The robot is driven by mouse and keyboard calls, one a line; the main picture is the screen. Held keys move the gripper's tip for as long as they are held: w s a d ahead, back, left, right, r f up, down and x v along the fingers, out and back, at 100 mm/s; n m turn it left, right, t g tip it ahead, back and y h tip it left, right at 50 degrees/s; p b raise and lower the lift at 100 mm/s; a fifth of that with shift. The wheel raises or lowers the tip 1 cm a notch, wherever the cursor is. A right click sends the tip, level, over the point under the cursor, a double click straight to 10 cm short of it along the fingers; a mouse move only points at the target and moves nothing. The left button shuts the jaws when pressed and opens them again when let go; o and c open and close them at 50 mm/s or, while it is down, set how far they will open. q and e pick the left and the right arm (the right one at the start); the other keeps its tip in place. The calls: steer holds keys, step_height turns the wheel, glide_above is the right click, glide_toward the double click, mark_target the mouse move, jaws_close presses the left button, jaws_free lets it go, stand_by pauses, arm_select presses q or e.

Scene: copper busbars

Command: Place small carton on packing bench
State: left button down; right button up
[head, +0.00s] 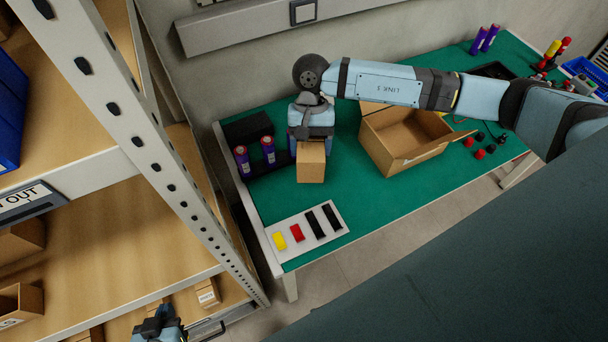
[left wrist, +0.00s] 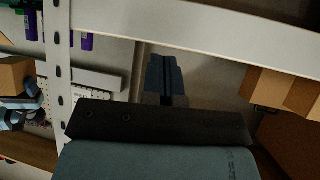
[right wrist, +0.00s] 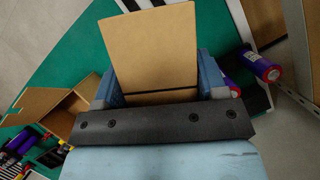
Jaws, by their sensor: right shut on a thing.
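The small carton (head: 311,163) is a plain brown box over the left part of the green-topped packing bench (head: 350,215). My right gripper (head: 311,138) comes down from above and is shut on it. In the right wrist view the carton (right wrist: 155,45) fills the space between the two blue fingers, with the green top around it. I cannot tell whether its underside touches the bench. My left gripper (head: 160,325) is low beside the shelf, away from the bench. In the left wrist view its fingers (left wrist: 166,75) are together with nothing between them.
An open cardboard box (head: 405,140) stands right of the carton. Purple cylinders (head: 268,150) in a black holder are close on its left. A white tray (head: 305,232) with coloured pieces lies at the front. The shelf upright (head: 150,150) stands left of the bench.

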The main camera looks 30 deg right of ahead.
steer(key=w+m+t+b, duration=0.1)
steer(key=m+b, duration=0.2)
steer(key=w+r+m+t+y+b, duration=0.1)
steer(key=m+b, duration=0.2)
steer(key=m, duration=0.1)
steer(key=w+m+t+y+b, duration=0.1)
steer(key=m+b, duration=0.2)
steer(key=b, duration=0.1)
steer(key=shift+d+r+m, duration=0.1)
steer(key=shift+r+m, duration=0.15)
steer(key=shift+m, duration=0.05)
steer(key=shift+w+r+m+t+b, duration=0.15)
steer(key=shift+r+m+t+b, duration=0.4)
steer(key=shift+m, duration=0.45)
step_height(320, 180, down, 19)
steer(key=shift+b, duration=0.35)
steer(key=shift+d+f, duration=0.1)
steer(key=shift+f, duration=0.3)
steer(key=shift+f, duration=0.2)
steer(key=o, duration=1)
steer(key=shift+o, duration=0.2)
